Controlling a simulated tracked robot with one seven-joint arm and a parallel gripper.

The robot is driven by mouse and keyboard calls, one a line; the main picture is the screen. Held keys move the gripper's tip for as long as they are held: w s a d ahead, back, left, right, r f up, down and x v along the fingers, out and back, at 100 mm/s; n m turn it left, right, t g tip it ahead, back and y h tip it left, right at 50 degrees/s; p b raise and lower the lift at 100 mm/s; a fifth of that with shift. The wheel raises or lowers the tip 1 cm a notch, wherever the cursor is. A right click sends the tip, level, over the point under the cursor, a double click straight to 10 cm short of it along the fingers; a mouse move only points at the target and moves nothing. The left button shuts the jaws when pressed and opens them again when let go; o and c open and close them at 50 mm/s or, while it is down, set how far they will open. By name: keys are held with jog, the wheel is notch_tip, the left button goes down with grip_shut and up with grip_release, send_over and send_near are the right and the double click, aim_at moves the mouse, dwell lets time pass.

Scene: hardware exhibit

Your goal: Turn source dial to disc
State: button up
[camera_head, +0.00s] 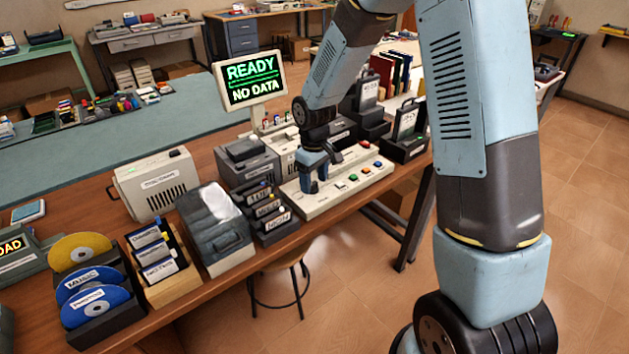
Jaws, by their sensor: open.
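A beige console (333,201) with several coloured buttons along its front stands on the wooden desk. My gripper (318,172) points down over the left part of its panel, with its blue fingers apart. I cannot make out the source dial; the gripper covers that part of the panel. Whether the fingers touch anything there cannot be told. A screen (251,82) behind the console reads "READY" and "NO DATA" in green. Blue and gold discs (84,275) stand in a dark rack at the desk's left front.
Left of the console stand a rack of labelled cartridges (270,213), a grey lidded box (214,230), a wooden holder of floppy disks (157,262) and a beige unit (157,184). A dark box (404,141) stands right of the console. A stool (277,272) is below the desk's front edge.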

aim_at(315, 184)
notch_tip(315, 184, up, 13)
dwell(0.4)
jog(key=s+d+r+m+t, duration=0.3)
jog(key=s+d+r+m, duration=0.1)
jog(key=s+d+r, duration=0.7)
jog(key=s+d+r+m+t, duration=0.1)
jog(key=s+d+r+m, duration=0.1)
jog(key=s, duration=0.5)
jog(key=s+d+r+m+t, duration=0.1)
jog(key=s+d+r+m, duration=0.2)
jog(key=s+d, duration=0.2)
jog(key=shift+s+d+r+t, duration=0.2)
jog(key=shift+s+d+t, duration=0.1)
jog(key=shift+s, duration=0.85)
jog(key=shift+c, duration=0.5)
